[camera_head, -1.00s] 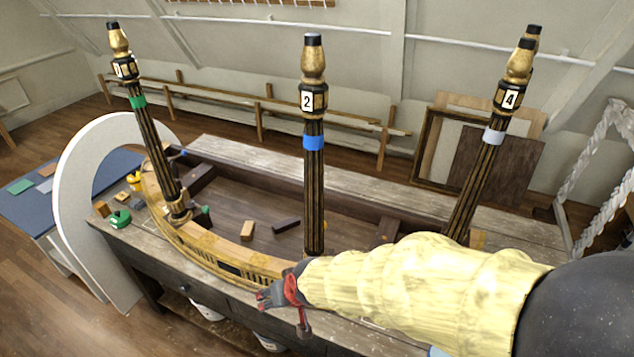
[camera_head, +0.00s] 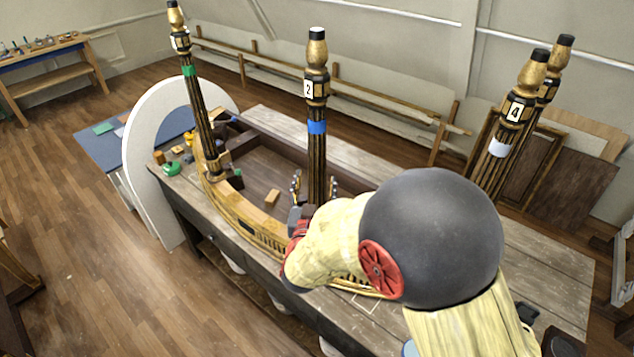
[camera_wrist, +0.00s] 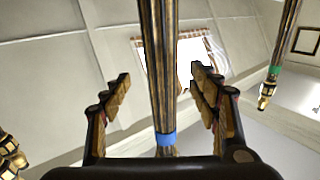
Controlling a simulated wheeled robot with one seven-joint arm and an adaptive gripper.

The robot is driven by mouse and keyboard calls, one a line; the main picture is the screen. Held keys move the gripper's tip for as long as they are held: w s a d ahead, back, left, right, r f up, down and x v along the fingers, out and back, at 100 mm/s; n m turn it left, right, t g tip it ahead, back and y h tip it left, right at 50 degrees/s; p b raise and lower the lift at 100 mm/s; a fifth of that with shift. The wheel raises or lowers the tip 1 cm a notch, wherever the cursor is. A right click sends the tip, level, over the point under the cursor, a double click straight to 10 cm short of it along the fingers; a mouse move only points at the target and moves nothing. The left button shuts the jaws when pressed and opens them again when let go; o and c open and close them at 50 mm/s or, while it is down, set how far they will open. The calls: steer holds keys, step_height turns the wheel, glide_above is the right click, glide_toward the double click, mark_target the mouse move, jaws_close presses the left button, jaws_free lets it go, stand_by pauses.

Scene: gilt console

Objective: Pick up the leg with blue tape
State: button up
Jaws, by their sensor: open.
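The leg with blue tape (camera_head: 317,150) stands upright in the middle of the console frame, dark and fluted with a gilt top and a label 2. Its blue tape (camera_head: 317,127) is below the label. My gripper (camera_head: 315,184) is open, low on this leg, with a fingertip showing on each side. In the wrist view the leg (camera_wrist: 161,60) runs between the two open fingers (camera_wrist: 162,92), apart from both, with the blue tape (camera_wrist: 166,139) near the palm edge. The leg's lower end is hidden by my arm in the head view.
The green-taped leg (camera_head: 200,110) stands at left, and the white-taped leg (camera_head: 505,140) at right with another leg close behind it. The gilt curved rail (camera_head: 228,205) borders the bench (camera_head: 540,255). A small wood block (camera_head: 272,196) lies inside the frame.

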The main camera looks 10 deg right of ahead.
mark_target(316, 172)
steer(key=p+x, duration=0.2)
steer(key=x, duration=0.4)
steer(key=shift+w+r, duration=0.1)
steer(key=shift+w, duration=0.35)
steer(key=shift+c, duration=0.5)
steer(key=c, duration=1.3)
steer(key=shift+r, duration=0.15)
